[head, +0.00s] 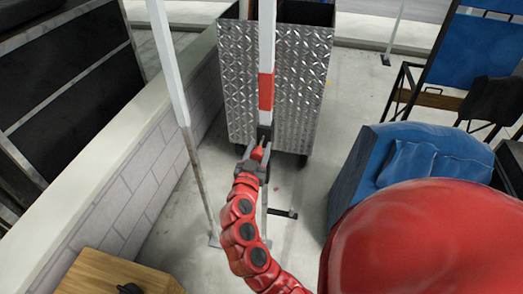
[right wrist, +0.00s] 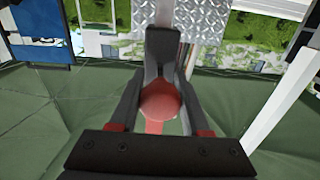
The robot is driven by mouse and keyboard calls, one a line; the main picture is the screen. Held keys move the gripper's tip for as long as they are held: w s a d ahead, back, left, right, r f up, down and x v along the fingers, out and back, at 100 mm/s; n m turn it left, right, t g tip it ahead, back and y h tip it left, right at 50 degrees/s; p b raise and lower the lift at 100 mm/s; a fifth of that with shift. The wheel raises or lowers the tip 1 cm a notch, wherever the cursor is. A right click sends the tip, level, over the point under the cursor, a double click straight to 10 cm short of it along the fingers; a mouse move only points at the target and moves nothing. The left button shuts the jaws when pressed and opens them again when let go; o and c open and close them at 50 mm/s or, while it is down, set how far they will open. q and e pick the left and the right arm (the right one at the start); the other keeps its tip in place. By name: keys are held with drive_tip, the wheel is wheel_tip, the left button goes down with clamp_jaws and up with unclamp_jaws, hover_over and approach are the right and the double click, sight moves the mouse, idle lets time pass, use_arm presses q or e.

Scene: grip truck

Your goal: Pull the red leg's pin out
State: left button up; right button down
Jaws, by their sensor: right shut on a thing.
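The red leg (head: 265,90) is a pale upright pole with a red band, standing in front of a diamond-plate metal cart. Its pin shows as a red knob (head: 257,153) low on the leg, just below a dark fitting. In the right wrist view the round red knob (right wrist: 160,100) sits between the fingers. My right gripper (head: 254,160) is shut on the pin's knob, with one finger on each side of it. The pin's shaft is hidden. My left gripper is not in view.
The metal cart (head: 235,85) stands close behind the leg. Another pale pole (head: 175,75) is to the left, near a low block wall (head: 130,190). A blue bag-like thing (head: 415,155) is at right, and a wooden box (head: 105,275) is at lower left.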

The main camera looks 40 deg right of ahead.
drive_tip(key=shift+f, duration=0.1)
drive_tip(key=c, duration=0.8)
unclamp_jaws()
drive_tip(key=o, duration=0.4)
drive_tip(key=shift+s+a, duration=0.2)
drive_tip(key=shift+a, duration=0.1)
drive_tip(key=shift+d, duration=0.1)
drive_tip(key=b+v, duration=0.6)
drive_tip(key=v, duration=1.1)
drive_tip(key=shift+s, duration=0.15)
